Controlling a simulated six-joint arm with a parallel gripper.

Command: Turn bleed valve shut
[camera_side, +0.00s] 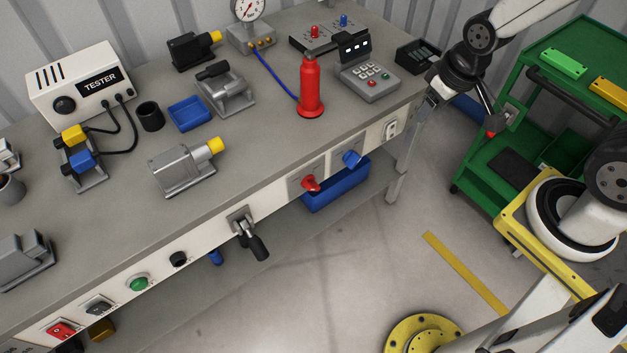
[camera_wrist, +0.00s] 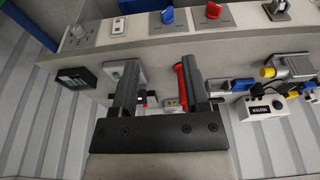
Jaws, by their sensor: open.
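Two small valve handles sit on plates on the bench's front panel: a red one (camera_side: 311,184) and, to its right, a blue one (camera_side: 352,158). No label is readable that tells which is the bleed valve. In the wrist view the blue handle (camera_wrist: 168,16) and the red handle (camera_wrist: 213,10) show at the top, beyond my fingers. My gripper (camera_wrist: 157,72) is open, with nothing between its fingers. In the side view my wrist hangs off the bench's right end, apart from both handles.
A black lever (camera_side: 252,240) juts from the front panel left of the handles. A blue bin (camera_side: 337,190) sits below them. A red bottle-shaped part (camera_side: 310,90) and a keypad box (camera_side: 368,80) stand on the bench top. A green cart (camera_side: 480,165) stands right; floor in front is clear.

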